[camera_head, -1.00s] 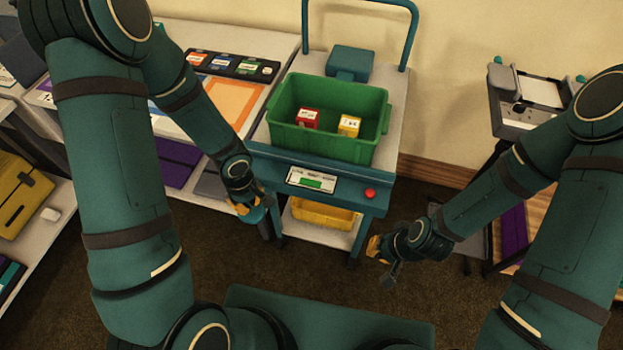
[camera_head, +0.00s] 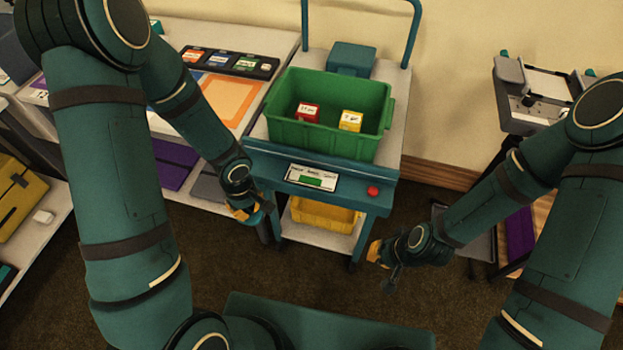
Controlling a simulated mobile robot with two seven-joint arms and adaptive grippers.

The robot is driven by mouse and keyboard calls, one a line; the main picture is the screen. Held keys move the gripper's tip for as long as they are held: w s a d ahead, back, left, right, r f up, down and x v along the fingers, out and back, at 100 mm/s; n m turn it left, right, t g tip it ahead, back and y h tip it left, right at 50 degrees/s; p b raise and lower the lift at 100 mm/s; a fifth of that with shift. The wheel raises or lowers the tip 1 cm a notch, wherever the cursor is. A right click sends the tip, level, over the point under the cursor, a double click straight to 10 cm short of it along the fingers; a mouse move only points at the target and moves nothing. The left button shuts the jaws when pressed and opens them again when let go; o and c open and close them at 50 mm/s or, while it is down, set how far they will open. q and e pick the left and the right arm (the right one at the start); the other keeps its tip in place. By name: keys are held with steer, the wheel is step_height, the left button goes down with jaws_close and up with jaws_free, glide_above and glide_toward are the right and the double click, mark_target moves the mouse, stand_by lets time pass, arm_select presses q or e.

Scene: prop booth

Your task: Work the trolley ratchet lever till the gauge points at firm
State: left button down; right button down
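The teal trolley (camera_head: 255,155) stands in the middle of the view with a tall push handle at its back. Its gauge (camera_head: 312,178) is a white panel with a green patch on the front edge; the lettering and any pointer are too small to read. A red knob (camera_head: 373,191) sits right of the gauge. I cannot make out the ratchet lever; it may be hidden by my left gripper. My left gripper (camera_head: 248,212) is at the trolley's front left corner, its opening unclear. My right gripper (camera_head: 374,252) is low, right of the trolley, apart from it.
A green bin (camera_head: 322,142) on the trolley top holds a red box (camera_head: 308,112) and a yellow box (camera_head: 350,121). A yellow tray (camera_head: 322,215) is on the lower shelf. Tables flank the left; a stand (camera_head: 535,95) is at right. Carpet in front is open.

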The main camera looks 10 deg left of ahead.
arm_select(q)
steer(key=shift+f+b, duration=0.55)
steer(key=shift+f, duration=0.75)
steer(key=shift+r+p, duration=3.05)
steer(key=shift+r, duration=1.6)
